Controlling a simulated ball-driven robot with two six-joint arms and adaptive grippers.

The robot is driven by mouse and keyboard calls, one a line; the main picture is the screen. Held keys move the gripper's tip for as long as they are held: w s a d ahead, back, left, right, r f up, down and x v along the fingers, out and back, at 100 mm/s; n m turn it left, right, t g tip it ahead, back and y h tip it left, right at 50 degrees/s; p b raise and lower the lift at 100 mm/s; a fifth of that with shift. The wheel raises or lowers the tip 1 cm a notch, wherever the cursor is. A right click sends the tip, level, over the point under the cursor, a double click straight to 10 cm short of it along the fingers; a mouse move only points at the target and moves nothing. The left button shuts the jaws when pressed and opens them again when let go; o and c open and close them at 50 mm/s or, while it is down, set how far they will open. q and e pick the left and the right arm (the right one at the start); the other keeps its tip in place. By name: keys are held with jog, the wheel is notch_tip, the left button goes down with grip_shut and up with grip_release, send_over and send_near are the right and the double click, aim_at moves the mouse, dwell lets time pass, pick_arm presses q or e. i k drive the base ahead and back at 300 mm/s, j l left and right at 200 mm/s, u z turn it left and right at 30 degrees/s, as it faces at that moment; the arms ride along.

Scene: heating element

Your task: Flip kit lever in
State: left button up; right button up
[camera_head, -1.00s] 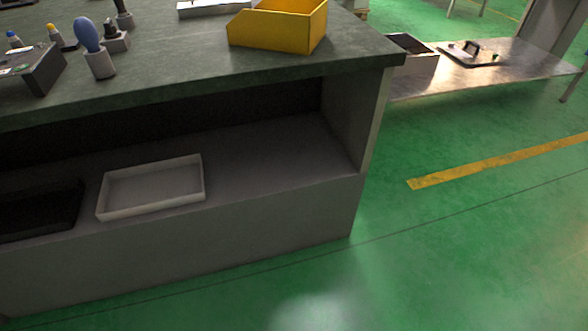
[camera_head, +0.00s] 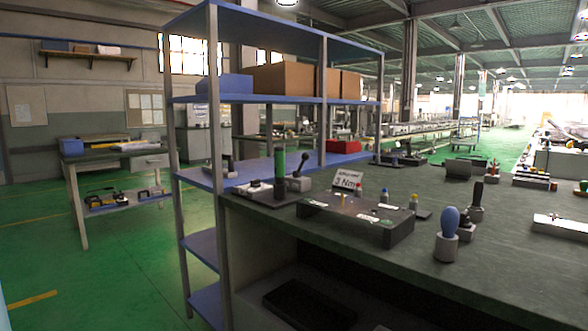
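I cannot make out for certain which thing is the kit or its lever. A dark flat box (camera_head: 372,228) with small coloured parts on top lies on the workbench (camera_head: 500,270), with a white "3 Nm" card (camera_head: 347,181) beside it. A small grey block with a dark upright handle (camera_head: 303,167) stands left of the box, near a green cylinder (camera_head: 279,172). A blue-knobbed tool (camera_head: 449,222) stands in a holder to the right. Neither of my grippers is in view.
A blue-shelved rack (camera_head: 215,150) stands at the bench's left end, holding brown boxes (camera_head: 285,78). A second table (camera_head: 78,205) stands at the left back. Green floor (camera_head: 110,270) lies open at the left front. A black tray (camera_head: 305,303) sits on the bench's lower shelf.

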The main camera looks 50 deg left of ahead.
aim_at(305, 156)
jog(key=u, duration=1.6)
jog(key=i+j+z, duration=0.2)
jog(key=i+z, duration=0.15)
jog(key=i, duration=0.25)
jog(key=i+j+z, duration=0.35)
jog(key=i, duration=0.25)
jog(key=i+j+z, duration=0.3)
jog(key=i+j, duration=0.2)
